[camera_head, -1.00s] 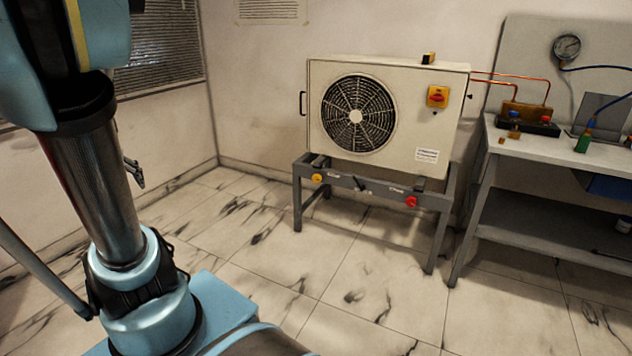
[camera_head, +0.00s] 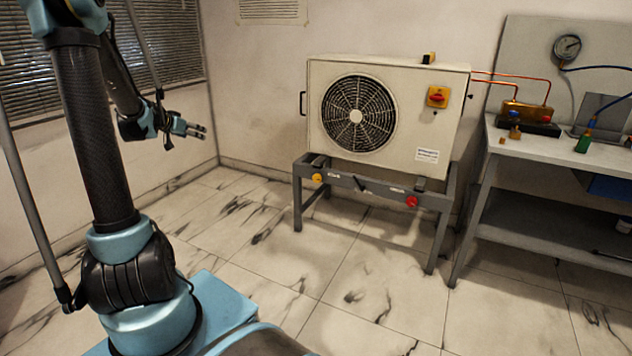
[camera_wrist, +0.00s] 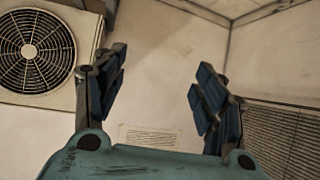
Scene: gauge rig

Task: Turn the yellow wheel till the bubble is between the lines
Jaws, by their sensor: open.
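The yellow wheel (camera_head: 318,178) is a small knob at the left of the front rail of a grey stand, below the fan unit. A dark slanted piece (camera_head: 361,185) sits near the middle of the rail; I cannot make out a bubble or lines on it. A red wheel (camera_head: 411,201) is at the rail's right. My gripper (camera_head: 203,131) is open and empty in the air, left of the fan unit and well apart from the yellow wheel. In the wrist view its two fingers (camera_wrist: 158,92) are spread, and the yellow wheel is out of sight.
The cream fan unit (camera_head: 388,120) stands on the grey stand (camera_head: 432,200). A workbench (camera_head: 560,148) with copper pipes and a gauge (camera_head: 567,47) is at the right. The tiled floor (camera_head: 350,270) before the stand is clear. Window blinds (camera_head: 175,45) are at the left.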

